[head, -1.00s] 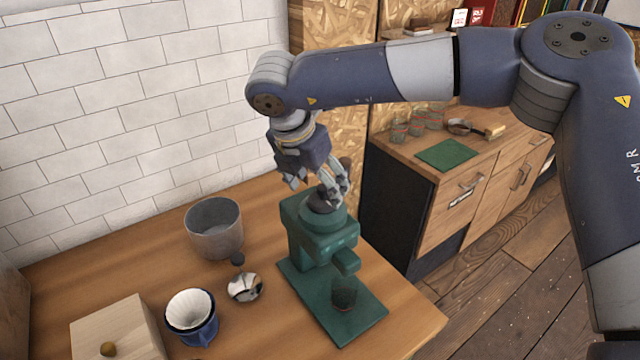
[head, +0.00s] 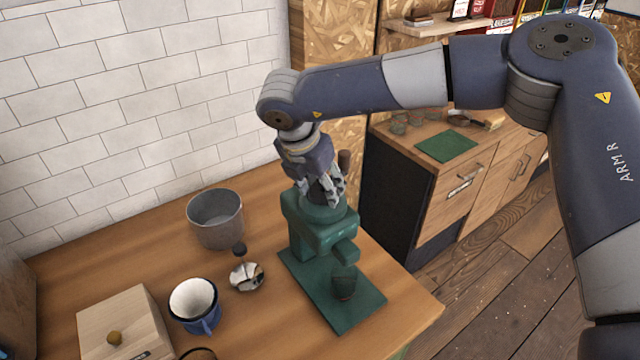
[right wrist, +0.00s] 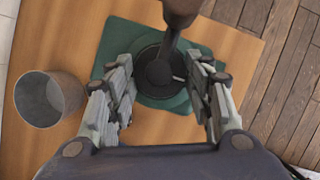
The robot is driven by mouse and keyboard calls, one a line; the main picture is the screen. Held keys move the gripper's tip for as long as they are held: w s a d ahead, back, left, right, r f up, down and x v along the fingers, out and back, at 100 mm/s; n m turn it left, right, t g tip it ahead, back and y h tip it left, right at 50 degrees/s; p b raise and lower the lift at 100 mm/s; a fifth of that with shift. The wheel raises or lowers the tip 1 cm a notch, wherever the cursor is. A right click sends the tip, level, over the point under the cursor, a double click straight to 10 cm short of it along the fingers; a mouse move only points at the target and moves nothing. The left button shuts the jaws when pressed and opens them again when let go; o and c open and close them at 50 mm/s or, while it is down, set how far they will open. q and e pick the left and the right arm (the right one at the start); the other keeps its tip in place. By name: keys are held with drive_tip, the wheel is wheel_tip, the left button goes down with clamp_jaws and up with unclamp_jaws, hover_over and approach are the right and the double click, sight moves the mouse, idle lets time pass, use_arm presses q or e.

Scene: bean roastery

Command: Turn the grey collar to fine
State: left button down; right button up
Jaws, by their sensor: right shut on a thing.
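A green grinder (head: 322,233) stands on the wooden counter, with a small dark cup (head: 344,281) on its base plate. The dark grey collar (head: 316,197) is at the grinder's top, mostly hidden by fingers. In the right wrist view, the round dark collar (right wrist: 148,73) lies between the fingers, with a crank arm and brown knob (right wrist: 181,8) above it. My right gripper (head: 331,195) reaches down from above and is shut on the collar; it also shows in the right wrist view (right wrist: 163,92). Any setting marks are too small to read. My left gripper is not seen.
A grey bin (head: 216,220) stands left of the grinder. A shiny round tool with a dark knob (head: 246,277), a blue cup with a white liner (head: 194,304) and a wooden box (head: 124,325) are on the counter. The white tiled wall is behind.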

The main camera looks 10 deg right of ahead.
drive_tip(key=shift+f+b, duration=0.15)
drive_tip(key=shift+b, duration=0.3)
drive_tip(key=m+b, duration=0.1)
drive_tip(key=b, duration=0.2)
drive_tip(key=m+g+b, duration=0.1)
drive_tip(key=m+b, duration=0.1)
drive_tip(key=b, duration=0.1)
drive_tip(key=m+h+b, duration=0.1)
drive_tip(key=m+b, duration=0.1)
drive_tip(key=b, duration=0.1)
drive_tip(key=shift+w+a+f+g, duration=0.15)
drive_tip(key=shift+w+f+g, duration=0.05)
drive_tip(key=shift+w+g, duration=0.1)
drive_tip(key=shift+m+b, duration=0.35)
drive_tip(key=shift+m, duration=0.05)
drive_tip(key=m, duration=0.1)
drive_tip(key=m+g+b, duration=0.1)
drive_tip(key=shift+r+m, duration=0.25)
drive_tip(key=shift+m, duration=0.05)
drive_tip(key=shift+w+m+g, duration=0.15)
drive_tip(key=shift+m+g, duration=0.35)
drive_tip(key=shift+m, duration=0.3)
drive_tip(key=shift+r+m+g, duration=0.1)
drive_tip(key=shift+m+g, duration=0.3)
drive_tip(key=shift+m, duration=0.6)
